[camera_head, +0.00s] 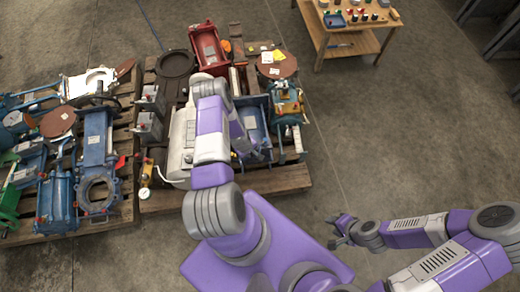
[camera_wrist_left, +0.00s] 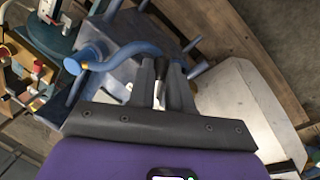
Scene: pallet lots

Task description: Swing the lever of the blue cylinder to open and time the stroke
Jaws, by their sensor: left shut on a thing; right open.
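The blue cylinder (camera_head: 254,117) lies on the right-hand pallet, partly covered by my left arm in the head view. In the left wrist view its blue body (camera_wrist_left: 108,86) shows with a curved blue lever (camera_wrist_left: 128,49) across it. The lever has a rounded blue end at left and a dark grip at right. My left gripper (camera_wrist_left: 162,68) is shut on the dark grip of the lever, between its two fingers. In the head view my arm hides that gripper. My right gripper (camera_head: 338,230) is open and empty above bare floor. No timer display can be made out.
A pale tank (camera_head: 181,140), a red unit (camera_head: 207,47) and a teal unit (camera_head: 286,100) crowd the right-hand pallet (camera_head: 290,179) around the cylinder. Another loaded pallet (camera_head: 118,213) stands at left. A small wooden table (camera_head: 366,44) stands at the back.

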